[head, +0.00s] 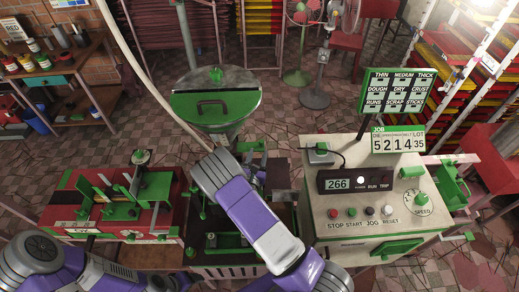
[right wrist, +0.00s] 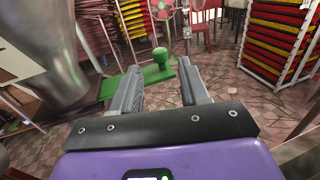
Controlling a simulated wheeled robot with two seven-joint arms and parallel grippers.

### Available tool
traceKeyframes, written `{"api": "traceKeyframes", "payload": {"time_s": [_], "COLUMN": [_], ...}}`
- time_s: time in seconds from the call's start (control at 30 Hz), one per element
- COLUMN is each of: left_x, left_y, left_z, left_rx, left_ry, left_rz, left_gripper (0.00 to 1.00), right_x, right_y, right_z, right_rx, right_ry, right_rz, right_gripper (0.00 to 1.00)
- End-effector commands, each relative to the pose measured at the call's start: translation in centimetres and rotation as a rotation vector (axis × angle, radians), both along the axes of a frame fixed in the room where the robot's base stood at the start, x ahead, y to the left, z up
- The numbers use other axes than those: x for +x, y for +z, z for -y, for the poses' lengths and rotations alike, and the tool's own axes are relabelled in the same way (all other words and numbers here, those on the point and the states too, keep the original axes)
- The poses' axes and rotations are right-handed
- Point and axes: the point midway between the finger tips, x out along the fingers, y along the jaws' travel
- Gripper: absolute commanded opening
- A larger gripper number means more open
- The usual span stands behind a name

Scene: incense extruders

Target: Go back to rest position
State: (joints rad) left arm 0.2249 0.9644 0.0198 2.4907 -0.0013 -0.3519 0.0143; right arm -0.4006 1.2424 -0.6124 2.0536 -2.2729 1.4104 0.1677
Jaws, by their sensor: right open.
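My right arm reaches from the bottom of the head view up to the front of the steel hopper. My right gripper (right wrist: 164,90) shows clearly in the right wrist view. Its two grey fingers are apart with nothing held between them. A green knob on a green bar (right wrist: 160,58) shows beyond the fingertips; I see no grip on it. In the head view the fingers are largely hidden by the arm. My left arm lies low at the left of the head view, and its gripper is not visible.
The hopper with a green lid (head: 215,105) stands behind the arm. A control console (head: 370,215) with a sign and counter is at right. A red bench machine (head: 110,205) is at left. Fans and drying racks (right wrist: 275,35) stand behind; tiled floor lies between.

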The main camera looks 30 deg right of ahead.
Motion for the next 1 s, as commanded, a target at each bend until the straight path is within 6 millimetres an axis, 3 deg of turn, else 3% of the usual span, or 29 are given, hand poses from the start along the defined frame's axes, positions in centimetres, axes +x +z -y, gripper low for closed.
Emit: {"api": "traceKeyframes", "payload": {"time_s": [0.7,0.87,1.0], "left_x": [0.0,0.0,0.0], "left_y": [0.4,1.8,3.3], "left_z": [0.0,0.0,0.0], "left_rx": [0.0,0.0,0.0], "left_ry": [0.0,0.0,0.0], "left_rz": [0.0,0.0,0.0], "left_gripper": [0.67,0.67,0.67], "right_x": [-0.7,-2.8,-6.0], "right_y": [0.3,0.5,-0.1], "right_z": [-0.3,-0.7,-2.8], "right_rx": [0.027,0.147,0.335], "right_ry": [-0.046,-0.22,-0.432], "right_rz": [-0.001,-0.02,-0.063], "right_gripper": [0.45,0.45,0.45]}}
